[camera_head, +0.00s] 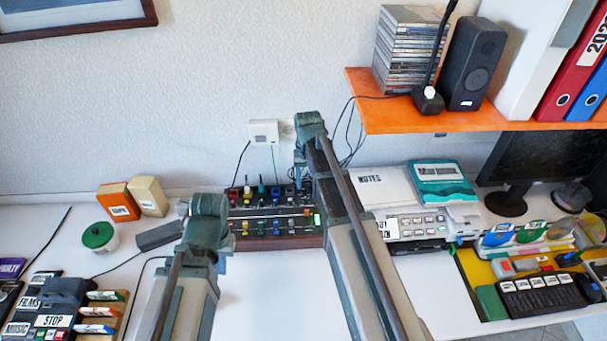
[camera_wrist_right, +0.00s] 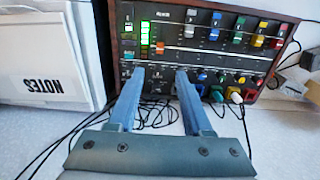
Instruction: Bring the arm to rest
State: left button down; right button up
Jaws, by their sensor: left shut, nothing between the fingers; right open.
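My left arm (camera_head: 207,215) comes in from the lower left in the head view and bends over the table. My left gripper is mostly hidden behind that arm; it is shut and empty. My right arm (camera_head: 328,190) reaches up in the middle, with its bend high in front of the wall. Its gripper shows clearly in the right wrist view (camera_wrist_right: 160,75). The two blue fingers are apart with nothing between them, in front of the mixer panel (camera_wrist_right: 205,45). In the head view the mixer (camera_head: 275,239) stands on the table, partly covered by my right arm.
An orange shelf (camera_head: 470,122) with a disc stack (camera_head: 405,55) and a speaker (camera_head: 474,62) overhangs the right. A notes box (camera_head: 382,187) stands right of the mixer. Cables hang behind it. The white table (camera_head: 270,295) is clear between my arms.

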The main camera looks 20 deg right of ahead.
jog(key=s+a+n+h, duration=0.1)
jog(key=s+a+n, duration=0.5)
jog(key=s+a, duration=1.1)
jog(key=s, duration=0.4)
jog(key=shift+a+n, duration=0.3)
jog(key=shift+a, duration=0.1)
jog(key=shift+r, duration=0.1)
